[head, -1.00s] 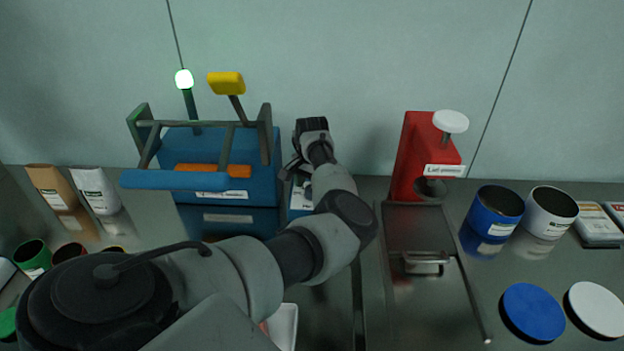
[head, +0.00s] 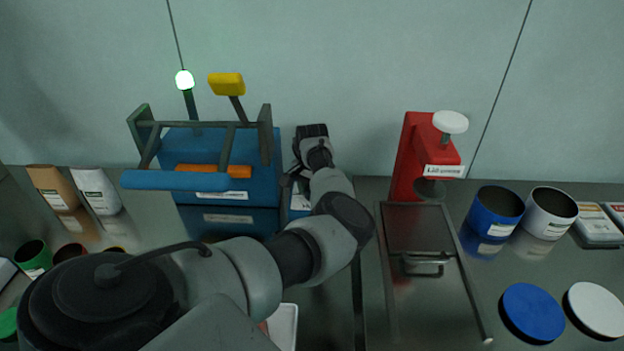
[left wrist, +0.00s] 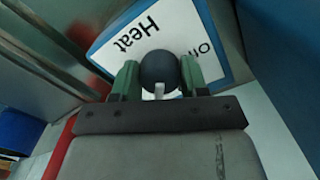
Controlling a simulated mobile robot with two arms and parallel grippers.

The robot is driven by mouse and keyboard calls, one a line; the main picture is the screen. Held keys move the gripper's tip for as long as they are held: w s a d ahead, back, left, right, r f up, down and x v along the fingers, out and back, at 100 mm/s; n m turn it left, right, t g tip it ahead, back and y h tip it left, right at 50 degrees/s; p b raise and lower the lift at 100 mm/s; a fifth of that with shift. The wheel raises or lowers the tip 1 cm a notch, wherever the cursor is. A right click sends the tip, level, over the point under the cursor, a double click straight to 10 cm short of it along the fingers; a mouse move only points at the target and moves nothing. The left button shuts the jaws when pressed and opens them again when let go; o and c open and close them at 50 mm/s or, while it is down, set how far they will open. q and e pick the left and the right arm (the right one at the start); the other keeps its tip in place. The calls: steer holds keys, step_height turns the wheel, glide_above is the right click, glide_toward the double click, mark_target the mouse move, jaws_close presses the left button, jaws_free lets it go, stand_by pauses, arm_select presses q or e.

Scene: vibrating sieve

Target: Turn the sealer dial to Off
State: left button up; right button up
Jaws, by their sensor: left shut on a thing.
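The sealer (head: 225,155) is the blue machine at the back left in the head view, with a raised blue-handled frame. Its dial panel (head: 298,203) is mostly hidden by my arm. In the left wrist view the white panel (left wrist: 120,22) reads "Heat" on the left and a partly hidden word beginning with "O" on the right. The dark round dial (left wrist: 158,68) has a white pointer mark directed toward the bottom of the picture. My left gripper (left wrist: 158,80) is shut on the dial, a green finger on each side. My right gripper is not in view.
The red lid press (head: 410,160) stands right of my arm, with a metal plate and handle (head: 425,258) before it. Blue and white cans (head: 495,207) and lids (head: 533,311) lie further right. Pouches (head: 95,190) stand at left.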

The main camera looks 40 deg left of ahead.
arm_select(q)
steer(key=shift+r+n+p, duration=0.1)
steer(key=shift+n+p, duration=0.35)
steer(key=shift+n, duration=0.15)
steer(key=n+p, duration=0.1)
steer(key=n, duration=0.2)
steer(key=shift+p, duration=0.35)
steer(key=n+p, duration=0.1)
steer(key=n, duration=0.5)
steer(key=shift+n+p, duration=0.3)
steer(key=shift+p, duration=0.1)
steer(key=n, duration=0.6)
steer(key=shift+a+p, duration=0.1)
steer(key=shift+p, duration=0.3)
steer(key=n, duration=0.3)
steer(key=shift+n, duration=1.9)
